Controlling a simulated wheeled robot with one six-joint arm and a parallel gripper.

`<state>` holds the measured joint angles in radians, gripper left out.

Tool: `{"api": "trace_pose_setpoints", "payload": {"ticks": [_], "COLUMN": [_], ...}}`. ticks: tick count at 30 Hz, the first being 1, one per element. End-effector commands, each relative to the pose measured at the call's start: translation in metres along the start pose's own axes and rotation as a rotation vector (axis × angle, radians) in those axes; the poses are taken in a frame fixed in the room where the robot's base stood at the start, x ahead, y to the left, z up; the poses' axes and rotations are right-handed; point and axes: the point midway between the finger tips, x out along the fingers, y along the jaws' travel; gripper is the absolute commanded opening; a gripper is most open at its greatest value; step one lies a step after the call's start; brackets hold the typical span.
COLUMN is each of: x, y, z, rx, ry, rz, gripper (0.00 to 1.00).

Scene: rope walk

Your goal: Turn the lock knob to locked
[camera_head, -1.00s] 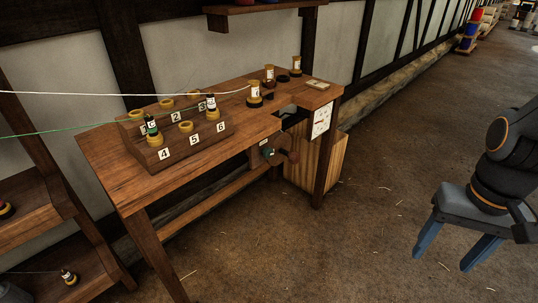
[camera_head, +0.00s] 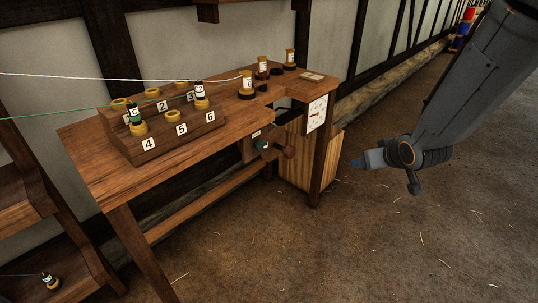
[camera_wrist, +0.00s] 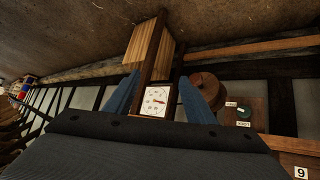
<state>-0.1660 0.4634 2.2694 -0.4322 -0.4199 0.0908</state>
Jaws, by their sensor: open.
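The small green lock knob (camera_head: 263,145) sits on the panel under the bench's front edge. In the wrist view the green knob (camera_wrist: 243,113) is right of my fingers, between two small labels (camera_wrist: 231,104) whose text I cannot read for sure. Which way it is turned is too small to tell. My gripper (camera_head: 360,162) is apart from the knob, to its right in the head view. In the wrist view its two blue fingers (camera_wrist: 160,92) stand apart with nothing held between them.
A white dial (camera_head: 317,113) is on the bench's right leg. The bench (camera_head: 190,135) carries a numbered spool rack (camera_head: 170,146). The right floor is clear.

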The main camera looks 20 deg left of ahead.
Motion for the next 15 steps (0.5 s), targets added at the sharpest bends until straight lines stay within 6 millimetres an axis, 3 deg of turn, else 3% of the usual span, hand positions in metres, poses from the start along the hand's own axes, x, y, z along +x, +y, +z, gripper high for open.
{"api": "trace_pose_setpoints", "payload": {"ticks": [1,6,12,15], "x": [0.030,0.087,0.105,0.103], "y": [-0.020,-0.098,-0.184,-0.208], "z": [-0.010,-0.050,-0.063,-0.062], "rx": [-0.039,-0.138,-0.174,-0.172], "ry": [0.078,0.366,0.635,0.715], "rz": [-0.053,-0.265,-0.528,-0.617], "gripper": [0.50,0.50,0.50,0.50]}}
